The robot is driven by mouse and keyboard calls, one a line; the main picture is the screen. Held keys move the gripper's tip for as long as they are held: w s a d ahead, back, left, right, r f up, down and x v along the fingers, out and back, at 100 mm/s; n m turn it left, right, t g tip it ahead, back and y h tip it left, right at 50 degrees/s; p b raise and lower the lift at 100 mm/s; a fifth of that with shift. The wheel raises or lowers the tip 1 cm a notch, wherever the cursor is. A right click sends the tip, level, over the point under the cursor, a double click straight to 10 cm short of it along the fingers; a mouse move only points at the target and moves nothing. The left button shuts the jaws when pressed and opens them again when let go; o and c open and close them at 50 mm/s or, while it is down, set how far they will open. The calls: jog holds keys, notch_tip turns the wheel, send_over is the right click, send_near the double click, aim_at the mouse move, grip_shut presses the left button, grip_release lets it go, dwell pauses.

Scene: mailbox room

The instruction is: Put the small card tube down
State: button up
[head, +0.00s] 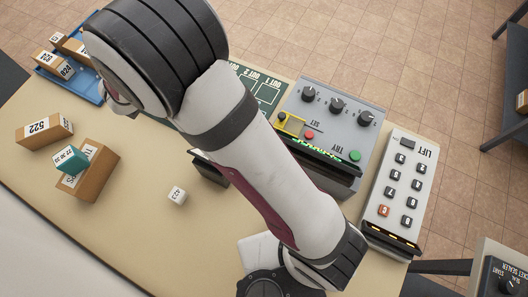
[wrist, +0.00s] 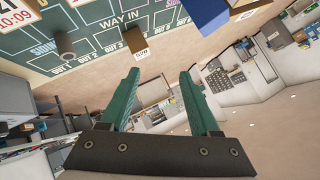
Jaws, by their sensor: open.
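In the wrist view a small brown tube (wrist: 65,45), likely the card tube, stands on the green marked board (wrist: 95,15) near its edge. My gripper (wrist: 160,76) is open, its two teal fingers apart with nothing between them. The tube lies beyond and to the left of the fingertips, clear of them. A small brown box (wrist: 134,38) with a white label sits on the board nearer the fingers. In the head view my arm hides the tube, the gripper and most of the board (head: 268,90).
Blue tray (head: 85,85) with several cartons is at the upper left. A grey control box (head: 330,125) and the LIFT panel (head: 400,180) are at right.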

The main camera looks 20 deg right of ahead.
jog(key=s+r+n+g+y, duration=0.2)
jog(key=s+r+n+y, duration=0.2)
jog(key=s+r+y, duration=0.4)
jog(key=s+d+f+g+h, duration=0.1)
jog(key=s+d+g, duration=0.3)
jog(key=s, duration=0.9)
jog(key=s+d+f+n+g+h, duration=0.1)
jog(key=s+d+g, duration=0.3)
jog(key=s+d, duration=0.5)
jog(key=s+h, duration=0.1)
jog(key=s, duration=0.4)
jog(key=shift+s+n, duration=0.15)
jog(key=shift+n, duration=0.15)
